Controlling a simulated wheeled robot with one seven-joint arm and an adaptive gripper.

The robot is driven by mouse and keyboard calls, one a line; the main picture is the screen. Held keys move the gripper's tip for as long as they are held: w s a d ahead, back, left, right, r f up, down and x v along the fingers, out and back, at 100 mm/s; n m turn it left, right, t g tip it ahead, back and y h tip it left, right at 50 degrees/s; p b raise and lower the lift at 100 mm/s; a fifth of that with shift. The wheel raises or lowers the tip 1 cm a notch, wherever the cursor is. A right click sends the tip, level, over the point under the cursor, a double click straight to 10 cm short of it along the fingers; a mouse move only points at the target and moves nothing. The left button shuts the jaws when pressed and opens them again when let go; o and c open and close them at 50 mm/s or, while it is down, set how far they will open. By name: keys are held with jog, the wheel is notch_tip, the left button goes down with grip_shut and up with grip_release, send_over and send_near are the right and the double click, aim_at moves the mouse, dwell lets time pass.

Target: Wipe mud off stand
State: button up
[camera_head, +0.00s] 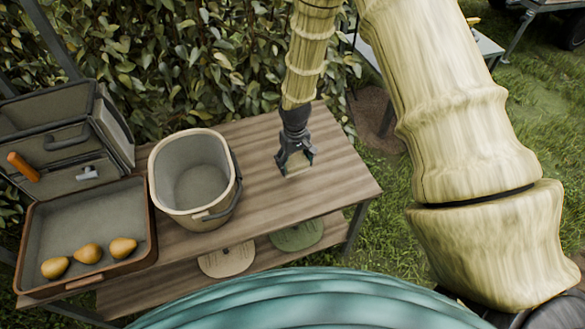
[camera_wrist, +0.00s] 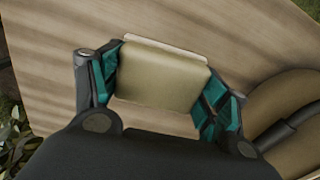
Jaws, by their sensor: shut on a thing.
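The wooden stand (camera_head: 335,185) has a brown plank top and a lower shelf. My gripper (camera_head: 296,165) points down over the right part of the top. It is shut on a tan, sponge-like block (camera_wrist: 160,77) with a paler edge, held between the teal finger pads in the wrist view. The block is at or just above the planks; I cannot tell whether it touches. No clear mud patch shows on the visible top, and the surface under the block is hidden.
A beige bucket (camera_head: 207,215) stands left of my gripper. A brown-rimmed tray (camera_head: 147,240) with three pears (camera_head: 88,252) is at the far left, before a grey case (camera_head: 62,135). Round discs (camera_head: 228,260) lie on the lower shelf. A leafy hedge (camera_head: 180,60) borders the back.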

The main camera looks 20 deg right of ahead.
jog(key=shift+d+f+b, duration=0.1)
jog(key=shift+d+b, duration=0.3)
jog(key=shift+b, duration=0.35)
